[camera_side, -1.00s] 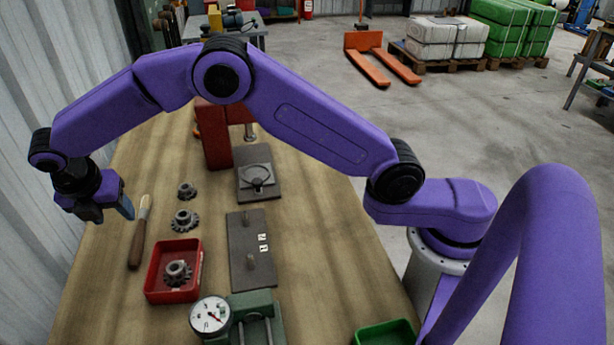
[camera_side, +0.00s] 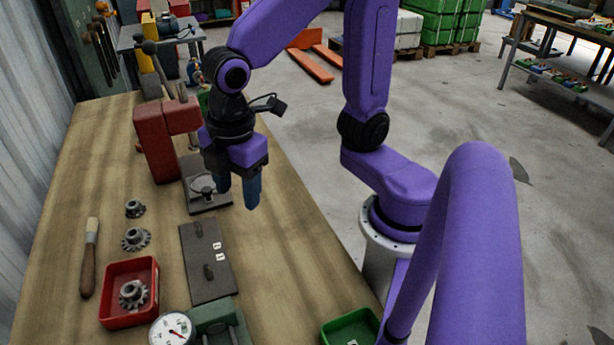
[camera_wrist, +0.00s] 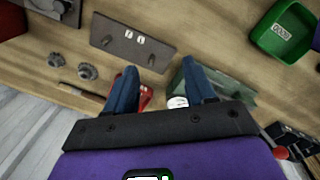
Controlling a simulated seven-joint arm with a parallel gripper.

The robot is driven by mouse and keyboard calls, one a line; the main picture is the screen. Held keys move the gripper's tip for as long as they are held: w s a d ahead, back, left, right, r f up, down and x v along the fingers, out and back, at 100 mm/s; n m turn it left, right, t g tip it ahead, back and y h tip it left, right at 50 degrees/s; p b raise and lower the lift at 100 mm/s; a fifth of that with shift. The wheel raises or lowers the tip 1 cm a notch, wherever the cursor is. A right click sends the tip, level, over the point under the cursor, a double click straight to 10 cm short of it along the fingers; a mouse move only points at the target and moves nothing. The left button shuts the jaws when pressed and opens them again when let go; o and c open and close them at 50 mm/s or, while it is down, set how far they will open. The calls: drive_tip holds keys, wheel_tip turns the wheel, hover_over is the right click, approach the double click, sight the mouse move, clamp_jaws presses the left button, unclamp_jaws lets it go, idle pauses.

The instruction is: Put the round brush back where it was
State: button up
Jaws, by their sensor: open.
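The round brush (camera_side: 89,257), with a brown wooden handle and pale bristles, lies on the table at the left in the side view, bristles toward the back. In the wrist view the brush (camera_wrist: 80,90) is a thin shape at the left, below two gears. My gripper (camera_side: 238,192) is open and empty, above the table right of the red press and far to the right of the brush. In the wrist view my gripper (camera_wrist: 160,85) shows two blue fingers apart with nothing held between them.
Two gears (camera_side: 135,239) stand beside the brush. A red tray (camera_side: 112,318) holds another gear. A grey plate with two pins (camera_side: 208,262), a dial gauge (camera_side: 172,330) and a green tray (camera_side: 350,331) stand nearer the front. A red press (camera_side: 158,145) stands behind.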

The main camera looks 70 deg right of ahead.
drive_tip(key=s+d+f+m, duration=0.1)
drive_tip(key=s+d+m, duration=0.2)
drive_tip(key=s+d, duration=0.5)
drive_tip(key=shift+s+d+f+g+y, duration=0.2)
drive_tip(key=shift+s+f+g+y, duration=0.15)
drive_tip(key=shift+s, duration=0.7)
